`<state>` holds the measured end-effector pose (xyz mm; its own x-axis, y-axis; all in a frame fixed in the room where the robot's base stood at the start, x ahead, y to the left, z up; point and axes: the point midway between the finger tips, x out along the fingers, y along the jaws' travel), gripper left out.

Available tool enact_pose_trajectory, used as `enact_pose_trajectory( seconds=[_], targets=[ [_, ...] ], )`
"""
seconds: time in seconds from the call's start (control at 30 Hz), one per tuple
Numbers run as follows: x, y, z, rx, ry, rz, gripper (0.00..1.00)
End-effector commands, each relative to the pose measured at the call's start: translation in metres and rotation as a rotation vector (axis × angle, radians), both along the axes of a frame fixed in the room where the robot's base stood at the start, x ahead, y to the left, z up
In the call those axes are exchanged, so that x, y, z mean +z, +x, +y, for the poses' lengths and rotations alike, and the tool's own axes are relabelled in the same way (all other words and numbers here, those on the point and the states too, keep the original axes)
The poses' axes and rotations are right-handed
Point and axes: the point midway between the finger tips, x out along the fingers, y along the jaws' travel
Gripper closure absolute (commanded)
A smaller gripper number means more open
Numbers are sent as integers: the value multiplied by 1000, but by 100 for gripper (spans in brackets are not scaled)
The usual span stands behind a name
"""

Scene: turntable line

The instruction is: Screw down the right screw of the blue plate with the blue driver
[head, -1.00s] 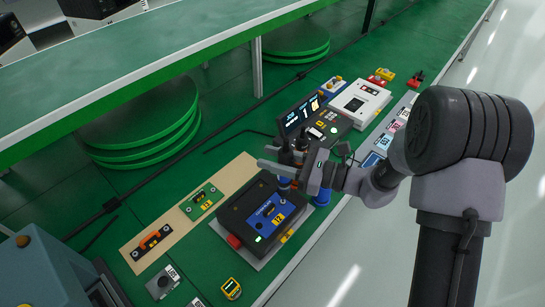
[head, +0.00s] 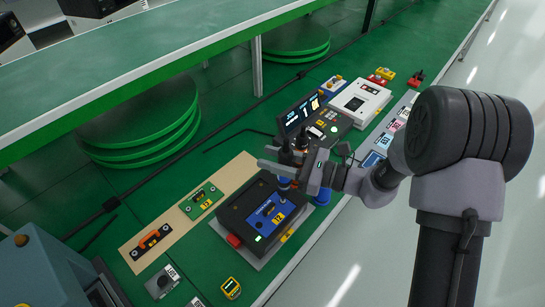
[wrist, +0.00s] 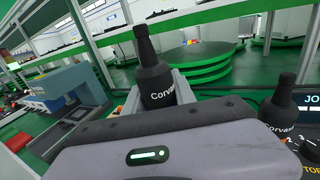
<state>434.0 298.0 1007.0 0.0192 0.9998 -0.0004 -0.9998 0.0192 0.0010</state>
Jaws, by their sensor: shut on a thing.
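The blue plate (head: 262,222) lies on top of a dark housing (head: 236,205). Its right end is under my gripper and the driver, so I cannot see the right screw. My gripper (head: 286,166) is shut on the driver, whose dark upper body (head: 285,152) stands upright between the jaws. The driver's blue lower part (head: 284,183) shows just below the jaws, over the plate's right end. I cannot tell whether its tip touches the screw. In the wrist view the held driver (wrist: 158,82) is black with white lettering.
A second dark driver (wrist: 283,108) stands to the right in the wrist view. A blue cylinder (head: 322,196) is right of the housing. A display unit (head: 301,114) and a white box (head: 360,100) stand behind. A beige board (head: 165,218) carries an orange and a green part.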

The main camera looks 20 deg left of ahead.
Motion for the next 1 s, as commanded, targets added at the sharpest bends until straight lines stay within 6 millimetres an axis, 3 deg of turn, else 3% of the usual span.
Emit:
enact_pose_trajectory(
  seconds=[0.57,1.0],
  targets=[
    [-5,0,0,1,-1,0,100],
    [37,0,0,0,0,-1,100]
  ],
)
